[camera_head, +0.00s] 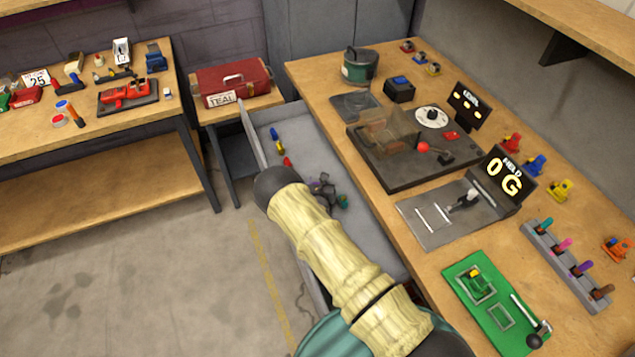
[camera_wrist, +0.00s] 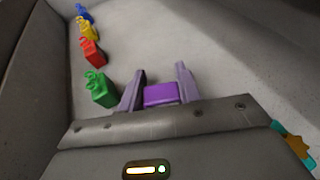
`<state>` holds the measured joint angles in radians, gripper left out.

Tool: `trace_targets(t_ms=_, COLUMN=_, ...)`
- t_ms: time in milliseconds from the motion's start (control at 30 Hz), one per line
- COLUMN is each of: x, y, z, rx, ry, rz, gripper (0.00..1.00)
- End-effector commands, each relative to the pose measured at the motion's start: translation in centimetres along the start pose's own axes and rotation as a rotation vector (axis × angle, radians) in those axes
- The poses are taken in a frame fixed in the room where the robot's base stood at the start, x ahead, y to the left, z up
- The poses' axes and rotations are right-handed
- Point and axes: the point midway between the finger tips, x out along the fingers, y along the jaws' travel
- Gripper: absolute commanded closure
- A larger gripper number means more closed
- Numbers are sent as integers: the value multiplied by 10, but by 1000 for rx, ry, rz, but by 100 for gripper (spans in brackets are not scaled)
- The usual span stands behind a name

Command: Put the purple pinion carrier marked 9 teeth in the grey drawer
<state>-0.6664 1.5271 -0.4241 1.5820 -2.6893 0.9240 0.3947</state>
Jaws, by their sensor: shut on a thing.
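The grey drawer (camera_head: 310,148) stands pulled out from the right workbench. My gripper (camera_head: 325,192) is down inside it, at the end of my arm. In the wrist view my gripper (camera_wrist: 160,76) is shut on the purple pinion carrier (camera_wrist: 160,94), which sits between the two fingers. The carrier is over the drawer floor; I cannot tell whether it touches it. Its tooth marking is not readable, and the carrier is not clear in the head view.
The drawer also holds blue (camera_wrist: 84,12), yellow (camera_wrist: 87,27), red (camera_wrist: 92,52) and green (camera_wrist: 101,90) pieces along one side. A teal and orange piece (camera_wrist: 295,145) shows at the wrist view's right edge. Bare drawer floor lies beyond the fingers. A black fixture (camera_head: 385,165) stands on the bench.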

Motion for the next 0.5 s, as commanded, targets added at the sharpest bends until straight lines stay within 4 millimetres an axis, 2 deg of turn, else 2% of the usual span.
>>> trace_targets(t_ms=200, x=1, y=0, z=-3, rx=0, ry=1, rz=0, gripper=91)
trace_targets(t_ms=233, x=1, y=0, z=-3, rx=0, ry=1, rz=0, gripper=64)
trace_targets(t_ms=333, x=1, y=0, z=-3, rx=0, ry=1, rz=0, gripper=45)
trace_targets(t_ms=500, x=1, y=0, z=-3, rx=0, ry=1, rz=0, gripper=44)
